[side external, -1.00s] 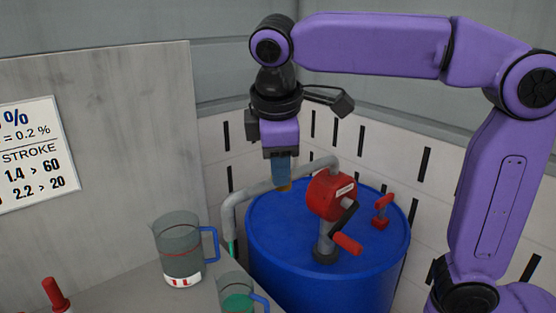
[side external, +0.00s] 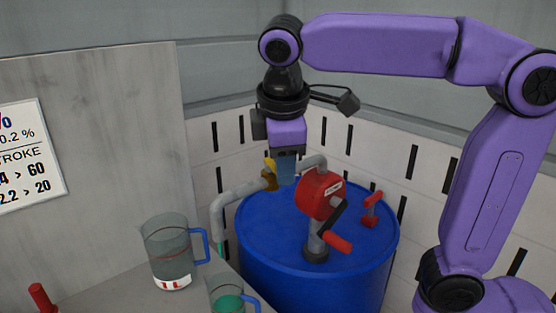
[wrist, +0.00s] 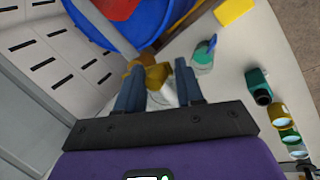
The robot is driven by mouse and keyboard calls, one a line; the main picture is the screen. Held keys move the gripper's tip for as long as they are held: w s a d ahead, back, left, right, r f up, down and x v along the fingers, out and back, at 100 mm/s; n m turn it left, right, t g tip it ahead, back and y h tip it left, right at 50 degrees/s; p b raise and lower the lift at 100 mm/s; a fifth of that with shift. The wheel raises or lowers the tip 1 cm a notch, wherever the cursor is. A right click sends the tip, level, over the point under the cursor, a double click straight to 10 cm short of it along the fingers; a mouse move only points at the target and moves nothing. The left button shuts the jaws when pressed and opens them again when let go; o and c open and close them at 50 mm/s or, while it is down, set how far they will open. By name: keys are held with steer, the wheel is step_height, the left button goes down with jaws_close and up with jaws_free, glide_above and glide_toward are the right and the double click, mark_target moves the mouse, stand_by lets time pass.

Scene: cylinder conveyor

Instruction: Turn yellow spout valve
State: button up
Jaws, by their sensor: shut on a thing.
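The yellow spout valve (side external: 269,180) is on the grey spout pipe (side external: 238,197) that runs left from the red pump (side external: 321,194) on the blue drum (side external: 272,229). My gripper (side external: 286,181) points down at the valve from above, its blue fingers just right of the yellow part and partly hiding it. In the wrist view the yellow valve (wrist: 157,77) sits between the two fingers of my gripper (wrist: 158,67), which are shut on it. The exact contact is hard to see.
A clear jug (side external: 167,250) with a blue handle and a smaller jug (side external: 229,300) with green liquid stand on the bench, left of the drum. A small red fitting (side external: 371,208) sits on the drum lid.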

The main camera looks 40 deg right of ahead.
steer(key=shift+s, duration=0.2)
steer(key=shift+s+d, duration=0.1)
steer(key=shift+d, duration=0.85)
steer(key=o, duration=1.4)
steer(key=shift+v, duration=2.5)
